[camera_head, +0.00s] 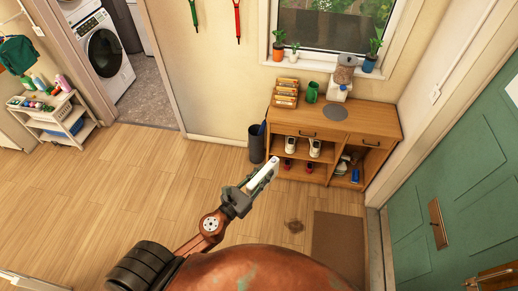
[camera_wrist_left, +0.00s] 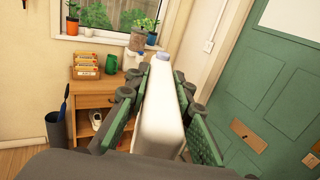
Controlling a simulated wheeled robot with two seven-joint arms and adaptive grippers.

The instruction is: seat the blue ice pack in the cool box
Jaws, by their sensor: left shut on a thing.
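My left gripper (camera_head: 250,190) is shut on a long white slab (camera_head: 263,174), held in the air over the floor in front of the wooden cabinet. In the left wrist view the white slab (camera_wrist_left: 161,110) stands between the green-padded fingers and has a small pale-blue part at its far end. It looks white, not blue, so I cannot tell whether it is the ice pack. A small blue item (camera_head: 355,176) lies in the cabinet's lower right shelf space; its kind is unclear. I see no cool box that I can make out. My right gripper is not in view.
The wooden cabinet (camera_head: 350,118) carries a rack (camera_head: 286,92), a green mug (camera_head: 312,92) and a dispenser (camera_head: 341,78). A dark bin (camera_head: 256,143) stands at its left. A green door (camera_head: 450,185) is at right. Wooden floor at left is clear up to a white shelf cart (camera_head: 62,122).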

